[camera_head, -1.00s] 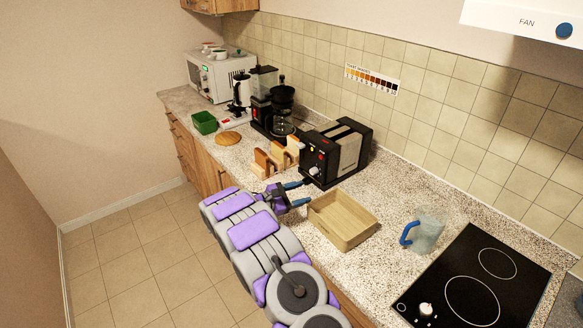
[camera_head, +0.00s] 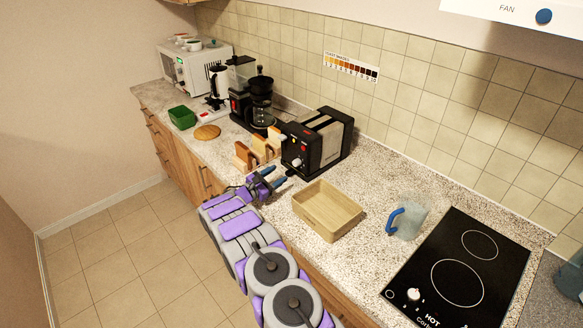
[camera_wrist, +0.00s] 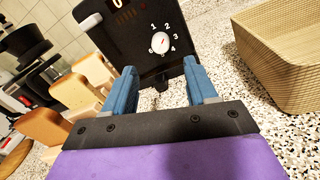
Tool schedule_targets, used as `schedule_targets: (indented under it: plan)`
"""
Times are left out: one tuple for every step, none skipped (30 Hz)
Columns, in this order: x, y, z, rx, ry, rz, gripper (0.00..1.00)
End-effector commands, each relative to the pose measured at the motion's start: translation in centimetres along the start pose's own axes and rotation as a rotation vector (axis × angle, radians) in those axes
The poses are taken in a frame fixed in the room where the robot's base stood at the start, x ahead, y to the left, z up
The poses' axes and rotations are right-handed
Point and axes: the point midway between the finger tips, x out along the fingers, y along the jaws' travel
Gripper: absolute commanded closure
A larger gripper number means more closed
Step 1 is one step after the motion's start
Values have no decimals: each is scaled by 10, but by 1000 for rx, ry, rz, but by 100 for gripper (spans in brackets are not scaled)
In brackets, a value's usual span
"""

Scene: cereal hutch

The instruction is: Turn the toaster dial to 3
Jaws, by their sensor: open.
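The black and silver toaster (camera_head: 318,145) stands on the speckled counter against the tiled wall.
A wooden box (camera_head: 328,212) sits right of my gripper. A toast rack with bread slices (camera_head: 258,150) stands left of the toaster. A blue-handled jug (camera_head: 408,220) and black hob (camera_head: 462,270) are farther right. A coffee maker (camera_head: 260,105) stands behind the rack.

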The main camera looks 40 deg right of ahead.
Motion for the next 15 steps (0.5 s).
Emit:
schedule_targets:
  plan:
    - [10, -2, -2, 0, 1, -3, 43]
    - [17, -2, -2, -1, 2, -3, 43]
    - [25, -2, -3, -1, 2, -3, 43]
    - [31, -3, -3, -2, 2, -4, 43]
    - [36, -3, -3, -2, 1, -3, 43]
    - [44, -2, -2, -1, 0, -3, 43]
    - [49, -1, -2, 1, 0, -3, 43]
    - [54, -1, -1, 2, -1, -3, 43]
    - [60, -2, -1, 1, -1, -3, 43]
    - [65, -1, -1, 0, -1, -2, 43]
    - [69, -1, -1, 0, 1, -2, 43]
    - [73, -1, -2, 0, 2, -1, 43]
    - [76, -1, -2, -1, 2, -1, 43]
    - [79, 0, -1, -1, 2, 0, 43]
    - [82, 0, -1, 0, 1, -1, 43]
